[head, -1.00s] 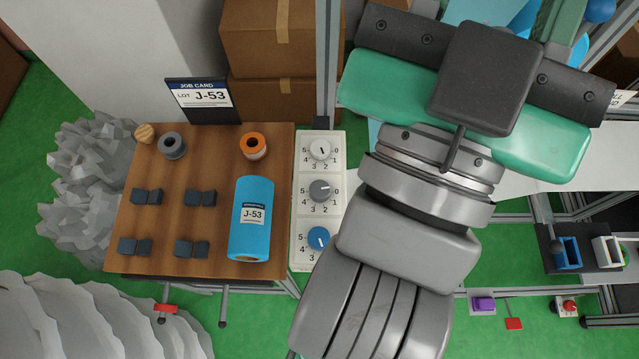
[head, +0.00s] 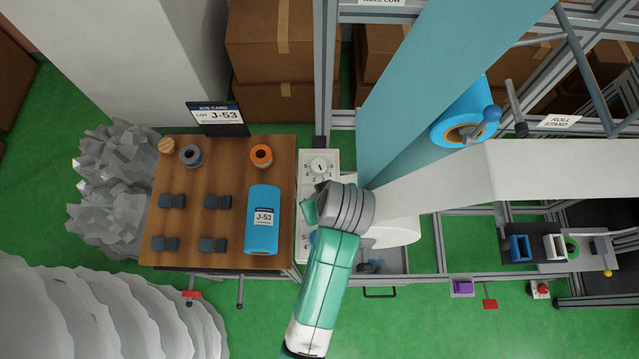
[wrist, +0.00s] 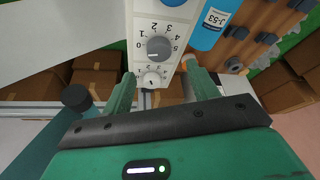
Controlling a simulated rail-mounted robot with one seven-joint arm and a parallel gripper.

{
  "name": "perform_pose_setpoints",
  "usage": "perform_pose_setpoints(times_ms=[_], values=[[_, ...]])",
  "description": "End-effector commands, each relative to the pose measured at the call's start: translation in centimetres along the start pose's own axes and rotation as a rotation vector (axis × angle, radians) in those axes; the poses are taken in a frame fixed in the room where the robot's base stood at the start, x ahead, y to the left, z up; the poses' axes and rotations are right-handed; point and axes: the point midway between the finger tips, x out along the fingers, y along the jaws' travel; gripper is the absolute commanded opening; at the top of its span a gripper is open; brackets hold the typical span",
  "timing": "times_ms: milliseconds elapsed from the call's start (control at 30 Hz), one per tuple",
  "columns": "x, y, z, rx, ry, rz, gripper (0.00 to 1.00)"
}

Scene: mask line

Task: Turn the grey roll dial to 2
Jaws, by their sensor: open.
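The grey roll dial (wrist: 158,48) shows in the wrist view on a white panel (wrist: 135,15) with numbers around it. Its pale pointer mark seems to lie on the 0 side. A white dial (wrist: 152,79) sits nearer me and a blue dial (wrist: 172,2) is cut off at the top edge. My gripper (wrist: 160,72) is open, with its green fingers apart on either side of the panel's near end in the wrist view and nothing between them. I cannot tell the gap to the dial. In the head view my wrist covers the grey dial, while the white dial (head: 319,167) shows.
A wooden table (head: 235,230) left of the panel holds a blue roll (head: 263,215), several dark blocks and small spools. A job card (head: 218,115) reading J-53 stands behind it. A wide blue-green web (head: 430,90) and a blue roll core (head: 465,120) lie to the right.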

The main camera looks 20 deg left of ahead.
Motion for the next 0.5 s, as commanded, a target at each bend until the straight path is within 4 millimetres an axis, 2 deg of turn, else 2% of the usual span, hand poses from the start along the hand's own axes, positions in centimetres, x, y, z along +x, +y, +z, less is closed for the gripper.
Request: perform_pose_setpoints(times_ms=[300,500], values=[[5.7,0.0,0.0,0.001,0.001,0.001,0.59],[7.3,0.1,-0.1,0.001,0.003,0.003,0.59]])
